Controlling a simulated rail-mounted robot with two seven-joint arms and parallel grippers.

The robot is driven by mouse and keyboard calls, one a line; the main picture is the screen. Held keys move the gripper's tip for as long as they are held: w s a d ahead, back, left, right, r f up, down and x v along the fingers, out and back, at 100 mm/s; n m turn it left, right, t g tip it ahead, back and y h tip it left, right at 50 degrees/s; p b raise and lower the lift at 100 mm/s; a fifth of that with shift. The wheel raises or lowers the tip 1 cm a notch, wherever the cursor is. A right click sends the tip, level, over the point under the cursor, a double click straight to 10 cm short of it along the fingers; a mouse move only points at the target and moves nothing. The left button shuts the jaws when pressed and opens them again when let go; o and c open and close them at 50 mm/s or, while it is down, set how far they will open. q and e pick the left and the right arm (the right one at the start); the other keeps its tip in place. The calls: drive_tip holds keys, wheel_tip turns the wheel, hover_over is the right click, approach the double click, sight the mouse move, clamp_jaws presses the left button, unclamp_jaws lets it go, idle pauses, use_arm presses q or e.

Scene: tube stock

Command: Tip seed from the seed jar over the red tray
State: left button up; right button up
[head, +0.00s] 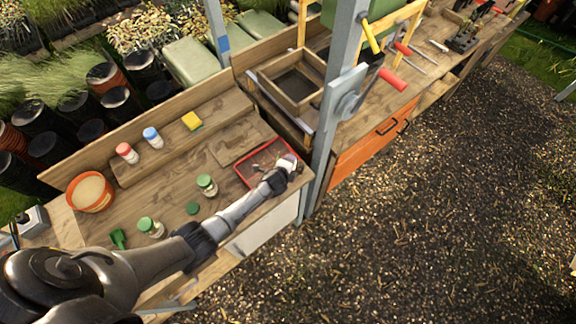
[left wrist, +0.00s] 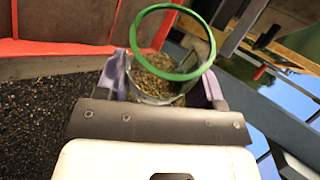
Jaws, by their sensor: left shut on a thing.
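The red tray (head: 243,178) lies on the bench near its front edge, by the grey post. Its red wall (left wrist: 60,48) also shows at the upper left of the left wrist view. My left gripper (head: 287,162) is at the tray's right end, above it. In the left wrist view it is shut on the seed jar (left wrist: 160,85), a clear jar with a green rim and no lid. Brown seed is inside the jar. In the head view the jar is mostly hidden by the gripper. I cannot see any seed falling. My right gripper is in neither view.
A green lid (head: 192,208) lies loose on the bench. Lidded jars (head: 207,185) and (head: 150,228) stand nearby, with an orange pot (head: 90,191) farther left. The grey post (head: 335,110) rises close to the tray's right. A wooden sieve (head: 292,80) lies behind.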

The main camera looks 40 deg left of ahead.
use_arm(q)
drive_tip(key=shift+w, duration=0.15)
drive_tip(key=shift+w+d+b, duration=0.15)
drive_tip(key=shift+w+b, duration=0.25)
drive_tip(key=shift+w+d+b, duration=0.25)
drive_tip(key=shift+w+b, duration=0.3)
drive_tip(key=shift+w, duration=0.35)
drive_tip(key=shift+w+d+b, duration=0.25)
drive_tip(key=shift+w+b, duration=0.3)
drive_tip(key=shift+w, duration=0.4)
drive_tip(key=shift+w+d+b, duration=0.25)
drive_tip(key=shift+w+b, duration=0.3)
drive_tip(key=shift+w, duration=0.35)
drive_tip(key=shift+n+t+h, duration=0.5)
drive_tip(key=shift+n+h, duration=0.1)
